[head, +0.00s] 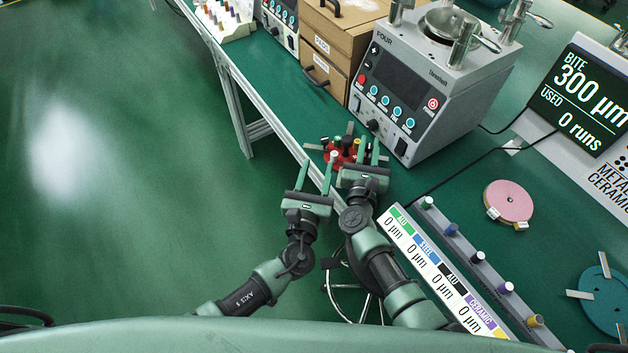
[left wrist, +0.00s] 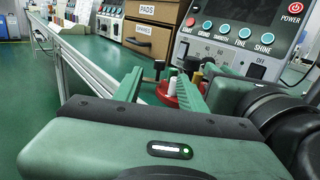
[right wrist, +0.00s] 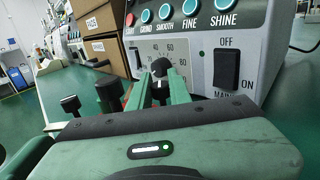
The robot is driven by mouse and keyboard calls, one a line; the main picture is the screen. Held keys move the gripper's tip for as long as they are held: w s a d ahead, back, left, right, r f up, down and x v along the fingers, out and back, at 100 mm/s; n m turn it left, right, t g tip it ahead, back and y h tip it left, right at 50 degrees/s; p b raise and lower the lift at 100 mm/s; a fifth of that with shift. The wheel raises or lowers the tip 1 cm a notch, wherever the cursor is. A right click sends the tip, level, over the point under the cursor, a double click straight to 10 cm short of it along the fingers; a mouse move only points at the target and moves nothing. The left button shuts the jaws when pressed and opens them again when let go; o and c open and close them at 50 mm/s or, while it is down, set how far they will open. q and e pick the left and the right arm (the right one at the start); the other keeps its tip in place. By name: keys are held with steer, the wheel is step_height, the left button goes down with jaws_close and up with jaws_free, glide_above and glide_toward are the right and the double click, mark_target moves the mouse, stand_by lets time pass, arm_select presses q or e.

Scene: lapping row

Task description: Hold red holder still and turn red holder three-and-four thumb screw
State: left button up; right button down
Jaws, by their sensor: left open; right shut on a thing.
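The red holder (head: 343,158) lies on the green bench near its edge, with several grey arms and upright thumb screws. It also shows in the left wrist view (left wrist: 165,96), between and beyond the left fingers. My left gripper (head: 317,173) is open, its fingers short of the holder on its near left side, apart from it as far as I can tell. My right gripper (head: 369,150) is at the holder's right side, shut on what seems a thumb screw, mostly hidden by the fingers. Black thumb screws (right wrist: 109,92) stand left of it in the right wrist view.
The grey lapping machine (head: 420,95) stands just behind the holder, its dial knob (head: 373,125) close beyond my right fingertips. Cardboard drawers (head: 325,50) are at the back. A rack of coloured knobs (head: 478,258) and a pink disc (head: 508,201) are to the right.

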arm_select(q)
steer(key=s, duration=0.4)
steer(key=shift+a, duration=0.3)
